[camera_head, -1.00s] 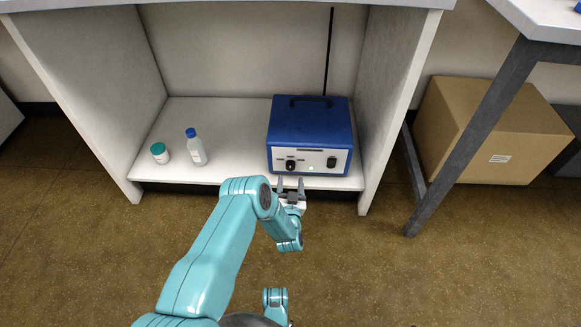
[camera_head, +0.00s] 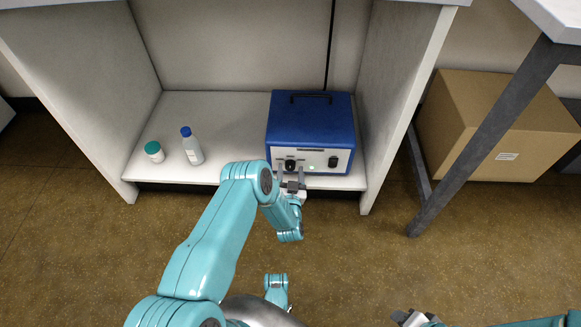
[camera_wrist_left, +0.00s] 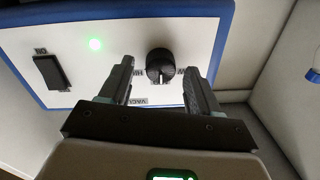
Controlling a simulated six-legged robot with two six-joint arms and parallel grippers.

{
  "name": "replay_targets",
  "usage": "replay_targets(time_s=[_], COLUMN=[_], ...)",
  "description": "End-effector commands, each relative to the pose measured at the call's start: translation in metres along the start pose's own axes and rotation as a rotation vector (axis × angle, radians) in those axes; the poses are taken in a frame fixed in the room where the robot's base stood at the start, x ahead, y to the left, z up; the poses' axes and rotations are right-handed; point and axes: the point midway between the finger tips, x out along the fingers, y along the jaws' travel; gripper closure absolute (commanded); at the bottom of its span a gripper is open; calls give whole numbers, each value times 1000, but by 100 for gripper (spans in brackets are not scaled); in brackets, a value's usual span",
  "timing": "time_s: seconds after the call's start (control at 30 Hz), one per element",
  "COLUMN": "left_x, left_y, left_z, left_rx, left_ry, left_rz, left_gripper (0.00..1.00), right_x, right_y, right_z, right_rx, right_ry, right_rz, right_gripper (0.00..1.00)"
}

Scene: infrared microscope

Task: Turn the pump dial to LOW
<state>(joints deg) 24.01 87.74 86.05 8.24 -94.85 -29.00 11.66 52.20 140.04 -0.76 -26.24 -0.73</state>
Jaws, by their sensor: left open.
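The pump is a blue box (camera_head: 310,122) with a pale front panel on the low shelf. Its black round dial (camera_head: 290,165) is at the panel's left in the head view. The left wrist view shows the panel upside down, with the dial (camera_wrist_left: 160,64) between the fingertip ends and a pale mark on its lower side. Lettering beside the dial is partly hidden by the fingers. My left gripper (camera_head: 291,172) is open in front of the dial, one finger on each side; I cannot tell whether they touch it. My right gripper (camera_head: 412,318) shows only partly at the bottom edge.
The panel also has a green light (camera_wrist_left: 96,44) and a black switch (camera_wrist_left: 52,72). A blue-capped bottle (camera_head: 193,148) and green-lidded jar (camera_head: 154,151) stand left on the shelf. Side walls (camera_head: 402,100) flank the pump. A cardboard box (camera_head: 490,125) is at right.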

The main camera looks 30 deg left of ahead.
Motion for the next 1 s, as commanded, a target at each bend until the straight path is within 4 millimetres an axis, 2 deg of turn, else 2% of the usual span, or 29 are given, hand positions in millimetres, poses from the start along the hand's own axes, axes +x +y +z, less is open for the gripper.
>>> replay_targets(time_s=[0.53, 0.57, 0.7, 0.73, 1.0], left_x=[-4, -4, -4, -4, -2], left_y=[0, 0, 0, 0, 0], left_z=[0, 0, 0, 0, -1], left_rx=[0, 0, 0, 0, -21], left_ry=[1, 1, 1, 1, 0], left_rz=[-1, -1, -1, -1, 0], left_gripper=[38, 44, 90, 94, 94], right_x=[0, 0, 0, 0, 0], right_y=[0, 0, 0, 0, 0], right_z=[0, 0, 0, 0, 0], right_rx=[0, 0, 0, 0, 0], right_ry=[0, 0, 0, 0, -1], right_rz=[0, 0, 0, 0, 0], right_gripper=[57, 57, 57, 57, 57])
